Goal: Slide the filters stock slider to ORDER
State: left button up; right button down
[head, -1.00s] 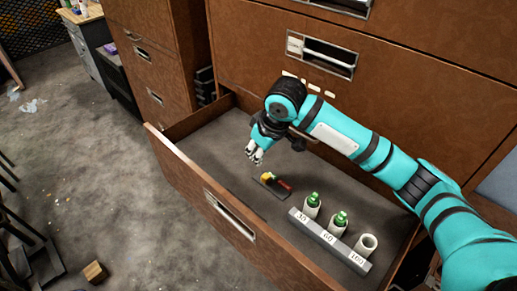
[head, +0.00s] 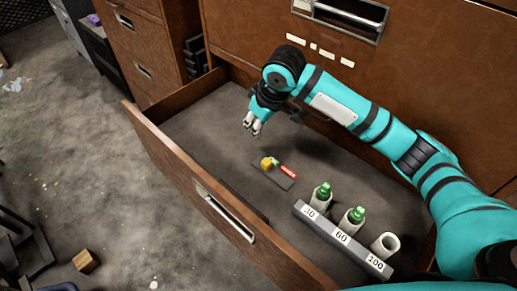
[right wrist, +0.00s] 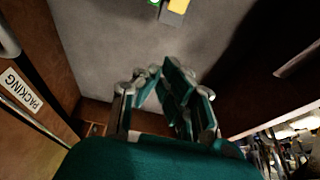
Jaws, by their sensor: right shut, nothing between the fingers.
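The stock slider is a small dark plate (head: 285,180) on the drawer floor. It has a yellow knob (head: 266,163) at its left end, with a green patch and a red label (head: 287,171) beside it. The lettering is too small to read. The plate also shows at the top edge of the right wrist view (right wrist: 171,17), partly cut off. My right gripper (head: 252,127) is shut and empty. It hangs above the drawer floor, behind and left of the slider, apart from it. My left gripper is not in view.
The slider lies inside a pulled-out brown drawer (head: 170,145). A grey rack (head: 325,232) marked 30, 60 and 100 stands right of it, with green-topped bottles in two holders. The cabinet front rises behind my arm. A wooden block (head: 86,261) lies on the floor.

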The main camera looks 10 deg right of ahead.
aim_at(271, 163)
jog(key=p+x, duration=0.1)
jog(key=x, duration=0.9)
jog(key=shift+f, duration=0.1)
jog(key=s+d, duration=0.1)
jog(key=s+d+p, duration=0.1)
jog(key=shift+s, duration=0.4)
jog(key=shift+s+d+p, duration=0.1)
jog(key=shift+s+p, duration=0.15)
jog(key=shift+p, duration=0.05)
jog(key=shift+w, duration=0.1)
jog(key=s+p, duration=0.1)
jog(key=s+d+p, duration=0.1)
jog(key=p, duration=0.1)
jog(key=s+d+p, duration=0.1)
jog(key=p, duration=0.1)
jog(key=shift+s+d+r, duration=0.15)
jog(key=shift+s+r, duration=0.15)
jog(key=shift+s+d+f, duration=0.15)
jog(key=shift+s+d, duration=0.1)
jog(key=shift+s, duration=0.15)
jog(key=shift+f, duration=0.15)
